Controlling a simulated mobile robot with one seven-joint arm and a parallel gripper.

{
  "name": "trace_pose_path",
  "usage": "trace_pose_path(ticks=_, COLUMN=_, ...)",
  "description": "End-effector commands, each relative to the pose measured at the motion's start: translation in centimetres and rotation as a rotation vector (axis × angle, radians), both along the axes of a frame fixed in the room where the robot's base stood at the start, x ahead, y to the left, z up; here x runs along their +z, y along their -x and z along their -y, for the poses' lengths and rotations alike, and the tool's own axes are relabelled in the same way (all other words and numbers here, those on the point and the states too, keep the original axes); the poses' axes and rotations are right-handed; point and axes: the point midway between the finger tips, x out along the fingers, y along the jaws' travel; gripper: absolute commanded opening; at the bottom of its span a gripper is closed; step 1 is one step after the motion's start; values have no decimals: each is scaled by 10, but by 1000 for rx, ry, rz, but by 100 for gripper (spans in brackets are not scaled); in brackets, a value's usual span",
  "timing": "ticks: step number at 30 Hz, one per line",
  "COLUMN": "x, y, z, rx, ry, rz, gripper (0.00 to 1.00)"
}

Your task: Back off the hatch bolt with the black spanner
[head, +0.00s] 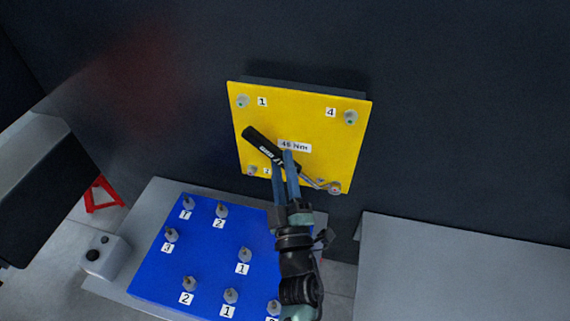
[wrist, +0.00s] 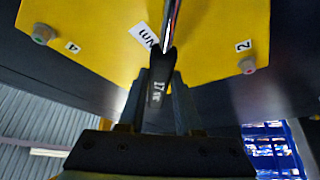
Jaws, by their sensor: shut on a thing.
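The yellow hatch plate (head: 315,120) is fixed on the dark wall, with a bolt near each corner and a "Nm" torque label in the middle. The black spanner (head: 262,143) slants across its lower half, black handle up left and silver shaft down right. Its silver end meets the lower-right bolt (head: 335,188); I cannot tell how fully it is seated. My gripper (head: 284,156) is shut on the black handle near the shaft. In the wrist view the handle (wrist: 158,85) lies between the fingers, and the shaft runs up out of the picture, hiding its far end.
A blue board (head: 200,255) with several numbered bolts lies on a grey bench below the plate. A small grey box with a black knob (head: 104,257) stands left of it. A grey surface (head: 460,270) at right is clear. A red stand (head: 104,194) is at far left.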

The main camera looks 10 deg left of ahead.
Motion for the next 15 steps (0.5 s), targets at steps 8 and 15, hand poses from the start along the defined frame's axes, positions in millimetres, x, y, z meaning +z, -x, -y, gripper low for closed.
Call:
trace_pose_path(ticks=8, x=-4, y=0, z=-4, rx=0, ry=43, rz=1, gripper=0)
trace_pose_path(ticks=15, x=-18, y=-1, z=-13, rx=0, ry=162, rz=1, gripper=0)
